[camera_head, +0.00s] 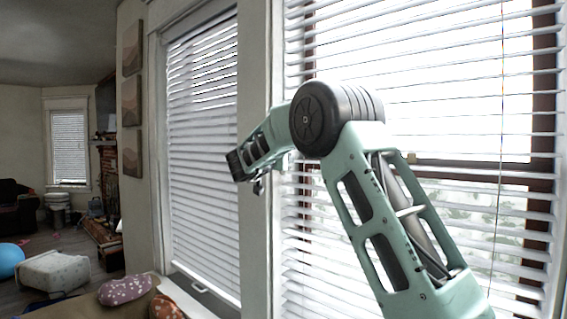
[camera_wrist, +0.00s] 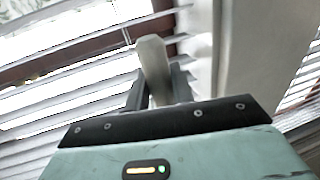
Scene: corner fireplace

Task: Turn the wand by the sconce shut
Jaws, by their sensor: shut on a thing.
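A pale grey wand (camera_wrist: 153,66) stands between the dark fingers of my gripper (camera_wrist: 158,90) in the wrist view. The fingers are shut on it, and its rounded end points up in that picture. Behind it are the white slats of a blind (camera_wrist: 70,85), with bright gaps between them. In the head view my arm reaches across the edge of the large right blind (camera_head: 450,110), whose slats are open and let the outside show through. My fingers and the wand cannot be made out there. I see no sconce in either view.
A second blind (camera_head: 200,130) hangs on the left window, past a pale window post (camera_head: 254,235). Cushions (camera_head: 126,289) lie below that window. A white ottoman (camera_head: 54,271) and a blue ball (camera_head: 9,261) stand on the floor at the far left.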

